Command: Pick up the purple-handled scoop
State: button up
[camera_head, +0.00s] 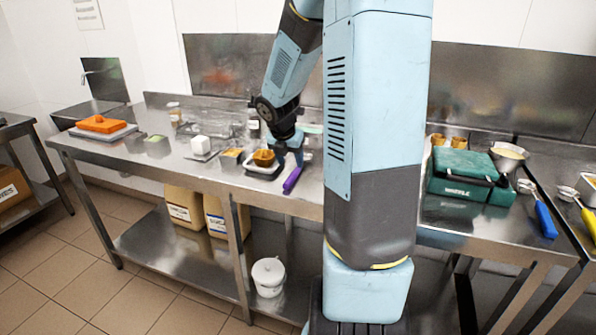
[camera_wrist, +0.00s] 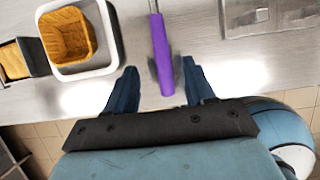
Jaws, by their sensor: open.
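The purple-handled scoop shows by its purple handle (camera_head: 293,179) near the front edge of the steel table, just below my gripper in the head view. In the wrist view the purple handle (camera_wrist: 160,55) runs down from the top edge and ends between my fingers. The scoop's head is out of the wrist view and hidden by my gripper in the head view. My gripper (camera_wrist: 162,82) is open, with one blue finger on each side of the handle's lower end. I cannot tell whether either finger touches it.
A white tub (camera_wrist: 107,61) with a waffle-like basket (camera_wrist: 68,36) stands left of the handle. A dark tin (camera_wrist: 38,55) is further left. In the head view, a green case (camera_head: 450,192) and a blue-handled scoop (camera_head: 545,220) lie to the right. The table's front edge is close.

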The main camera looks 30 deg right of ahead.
aim_at(294, 173)
jog(key=shift+x, duration=3.1)
jog(key=shift+s, duration=0.1)
grip_shut()
